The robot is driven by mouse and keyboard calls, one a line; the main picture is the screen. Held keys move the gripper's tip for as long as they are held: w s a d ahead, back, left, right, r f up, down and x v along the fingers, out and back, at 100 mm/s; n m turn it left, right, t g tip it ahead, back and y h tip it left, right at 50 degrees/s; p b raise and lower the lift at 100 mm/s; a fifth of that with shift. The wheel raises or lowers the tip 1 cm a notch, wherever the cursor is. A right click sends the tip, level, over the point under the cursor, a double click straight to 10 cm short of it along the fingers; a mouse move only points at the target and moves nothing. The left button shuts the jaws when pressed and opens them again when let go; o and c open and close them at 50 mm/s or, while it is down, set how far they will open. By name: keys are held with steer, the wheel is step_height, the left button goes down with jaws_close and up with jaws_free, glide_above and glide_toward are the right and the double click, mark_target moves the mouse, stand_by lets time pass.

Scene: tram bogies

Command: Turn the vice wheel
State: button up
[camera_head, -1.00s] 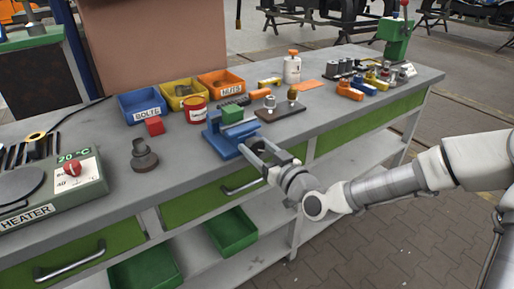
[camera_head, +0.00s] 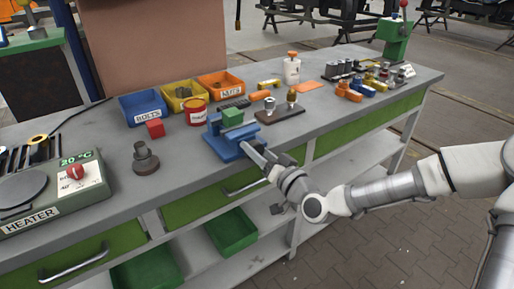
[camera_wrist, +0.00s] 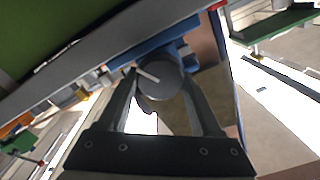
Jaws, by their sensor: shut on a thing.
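The blue vice (camera_head: 228,143) stands at the front edge of the bench with a green block (camera_head: 232,117) between its jaws. The vice wheel (camera_wrist: 160,80) shows in the wrist view as a round dark grey disc with a white mark slanting from its centre to the upper left. My gripper (camera_wrist: 160,76) is shut on the wheel, one finger on each side of it. In the head view my gripper (camera_head: 262,156) reaches the front of the vice from the right, and the wheel is hidden there.
Blue, yellow and orange bins (camera_head: 143,106) and a red tin (camera_head: 197,113) stand behind the vice. A heater (camera_head: 50,195) is at the left. A drawer handle (camera_head: 245,187) sits below the gripper. The bench left of the vice has free room.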

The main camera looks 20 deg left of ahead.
steer(key=m+p, duration=0.1)
steer(key=m, duration=0.5)
steer(key=shift+f+m+p, duration=0.1)
steer(key=shift+m+p, duration=0.2)
steer(key=shift+p, duration=0.05)
steer(key=m+p, duration=0.1)
steer(key=m, duration=0.5)
steer(key=shift+f, duration=0.15)
steer(key=m, duration=0.6)
steer(key=shift+f+m+p, duration=0.1)
steer(key=shift+m+p, duration=0.2)
steer(key=shift+p, duration=0.1)
steer(key=m+p, duration=0.1)
steer(key=m, duration=0.6)
steer(key=o, duration=1.4)
